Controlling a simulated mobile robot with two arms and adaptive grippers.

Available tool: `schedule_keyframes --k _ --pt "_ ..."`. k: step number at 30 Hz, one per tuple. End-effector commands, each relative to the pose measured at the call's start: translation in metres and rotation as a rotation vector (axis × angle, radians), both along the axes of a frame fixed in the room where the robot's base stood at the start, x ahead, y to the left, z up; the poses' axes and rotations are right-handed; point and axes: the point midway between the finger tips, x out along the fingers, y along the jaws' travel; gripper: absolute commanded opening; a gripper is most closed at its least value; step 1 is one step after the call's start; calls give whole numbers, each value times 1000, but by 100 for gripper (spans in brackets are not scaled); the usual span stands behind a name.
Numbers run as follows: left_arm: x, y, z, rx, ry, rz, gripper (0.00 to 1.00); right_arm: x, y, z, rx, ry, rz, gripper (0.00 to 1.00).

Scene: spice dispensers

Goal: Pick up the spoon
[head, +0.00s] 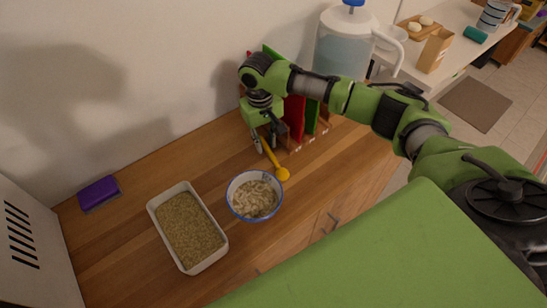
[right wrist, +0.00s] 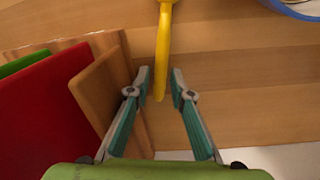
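A yellow spoon (head: 270,158) lies on the wooden counter, its round end toward the bowl and its handle toward the rack of boards. My right gripper (head: 266,146) points down over the handle end. In the right wrist view, my right gripper (right wrist: 160,82) is open, with the tip of the yellow spoon (right wrist: 163,45) handle between its two fingertips. A gap shows on both sides of the handle. The spoon's round end is outside the right wrist view. My left gripper is not in view.
A rack with a red board (right wrist: 42,108) and other boards stands close beside my right gripper. A blue-rimmed bowl (head: 233,185) and a white tray (head: 222,243) of grain stand nearby. A purple sponge (head: 98,191) lies left. A water jug (head: 338,50) stands behind.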

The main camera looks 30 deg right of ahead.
Motion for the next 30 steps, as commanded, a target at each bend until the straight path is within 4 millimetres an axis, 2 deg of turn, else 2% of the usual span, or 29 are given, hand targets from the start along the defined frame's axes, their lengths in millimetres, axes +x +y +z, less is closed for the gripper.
schedule_keyframes --k 2,4,5,19,25,30 --pt "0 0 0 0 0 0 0 0 0 0 0 0 0 21" --pt "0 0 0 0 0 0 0 0 0 0 0 0 1 3" --pt "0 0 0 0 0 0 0 0 0 0 0 0 0 0" --pt "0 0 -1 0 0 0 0 1 1 7 1 -1 0 0" --pt "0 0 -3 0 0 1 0 1 1 31 2 -2 0 0" --pt "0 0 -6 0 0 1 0 -18 12 57 3 -4 5 0"
